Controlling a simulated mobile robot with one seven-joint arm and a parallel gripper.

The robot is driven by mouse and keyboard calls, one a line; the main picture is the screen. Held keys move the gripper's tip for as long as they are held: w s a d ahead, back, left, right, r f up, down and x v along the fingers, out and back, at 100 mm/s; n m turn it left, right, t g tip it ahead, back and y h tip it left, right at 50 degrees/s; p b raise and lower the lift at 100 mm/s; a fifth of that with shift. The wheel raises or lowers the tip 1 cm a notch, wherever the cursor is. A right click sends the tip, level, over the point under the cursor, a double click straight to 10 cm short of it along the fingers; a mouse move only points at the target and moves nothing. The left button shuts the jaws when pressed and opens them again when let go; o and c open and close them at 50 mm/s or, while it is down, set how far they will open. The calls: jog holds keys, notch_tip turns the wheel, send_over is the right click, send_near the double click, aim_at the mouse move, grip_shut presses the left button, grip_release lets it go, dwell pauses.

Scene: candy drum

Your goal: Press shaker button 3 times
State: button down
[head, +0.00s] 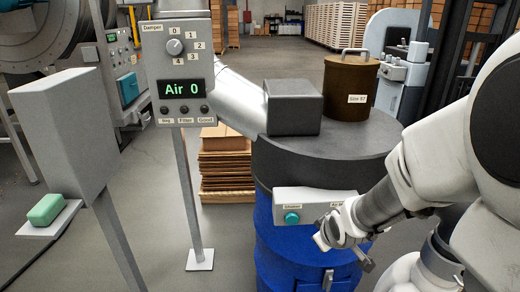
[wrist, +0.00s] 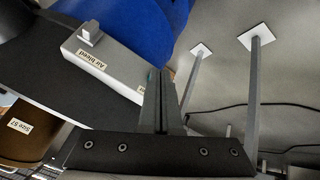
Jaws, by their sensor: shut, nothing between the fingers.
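The shaker button (head: 291,217) is a round teal knob below a "Shaker" label, on the left of a light grey control box (head: 310,196) on the blue drum's front. My gripper (head: 321,242) is shut and empty, just right of and below the button in the head view, apart from it in the picture. In the wrist view the shut fingers (wrist: 161,85) stand by the end of the control box (wrist: 115,72).
The blue drum (head: 290,262) has a dark lid bearing a grey box (head: 293,107) and a brown canister (head: 352,90). A post panel (head: 183,65) reads "Air 0". A green block (head: 45,209) lies on a white shelf at left.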

aim_at(292, 219)
jog(key=w+a+f+n+t+y, duration=0.1)
jog(key=w+a+f+y, duration=0.2)
jog(key=f, duration=0.5)
jog(key=shift+w+a+f+t, duration=0.15)
jog(key=shift+a+f+t, duration=0.15)
jog(key=shift+a+f, duration=0.15)
jog(key=shift+r, duration=0.1)
jog(key=w, duration=0.8)
jog(key=shift+w, duration=0.4)
dwell(1.5)
jog(key=shift+w+b, duration=0.35)
jog(key=shift+w, duration=0.05)
